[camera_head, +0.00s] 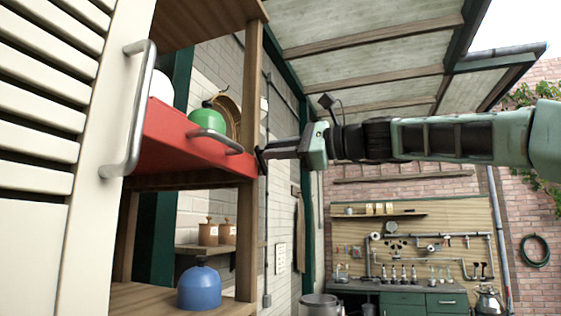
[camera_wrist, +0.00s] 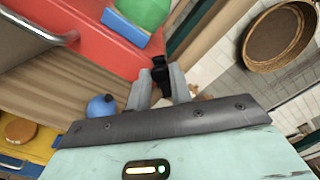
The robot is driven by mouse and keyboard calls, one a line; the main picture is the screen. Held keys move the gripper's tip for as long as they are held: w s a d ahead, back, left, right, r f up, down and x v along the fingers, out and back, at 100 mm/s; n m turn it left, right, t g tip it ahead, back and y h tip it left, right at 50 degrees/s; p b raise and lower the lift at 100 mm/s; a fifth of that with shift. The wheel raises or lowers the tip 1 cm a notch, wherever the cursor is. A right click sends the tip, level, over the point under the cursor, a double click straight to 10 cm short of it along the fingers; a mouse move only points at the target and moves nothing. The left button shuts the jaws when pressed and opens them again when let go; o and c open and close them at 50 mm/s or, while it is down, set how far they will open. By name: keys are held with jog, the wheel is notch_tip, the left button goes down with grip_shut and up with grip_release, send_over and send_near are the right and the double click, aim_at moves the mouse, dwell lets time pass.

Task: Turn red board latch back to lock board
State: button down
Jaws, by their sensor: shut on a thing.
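The red board (camera_head: 180,142) sits as a shelf in the wooden frame at the left, and its red surface also shows in the wrist view (camera_wrist: 95,45). A small black latch (camera_wrist: 159,62) is at the board's right-hand corner, by the wooden post. My gripper (camera_wrist: 161,82) reaches in from the right, its two grey fingers shut on the black latch. In the head view my gripper (camera_head: 268,152) is at the board's right end, where the latch is mostly hidden and its angle cannot be told.
A green dome-shaped thing (camera_head: 208,121) stands on the board. A louvred door (camera_head: 90,190) with a metal handle (camera_head: 133,125) is close at the left. A blue dome-shaped thing (camera_head: 198,289) stands on the shelf below. The wooden post (camera_head: 248,90) is beside my gripper.

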jog(key=f+n+b, duration=0.1)
jog(key=n+b, duration=0.1)
jog(key=s+f+n+b, duration=0.1)
jog(key=n+b, duration=0.1)
jog(key=shift+a+f+n, duration=0.15)
jog(key=shift+a+n, duration=0.05)
jog(key=shift+n, duration=0.1)
jog(key=shift+f+n+b, duration=0.3)
jog(key=shift+n+b, duration=0.35)
jog(key=shift+n, duration=0.25)
jog(key=shift+f+n+b, duration=0.25)
jog(key=shift+n+b, duration=0.35)
jog(key=shift+n, duration=0.3)
jog(key=c, duration=1.3)
grip_release()
jog(key=shift+s, duration=0.1)
jog(key=b+v, duration=0.7)
jog(key=v, duration=1)
jog(key=shift+d, duration=0.2)
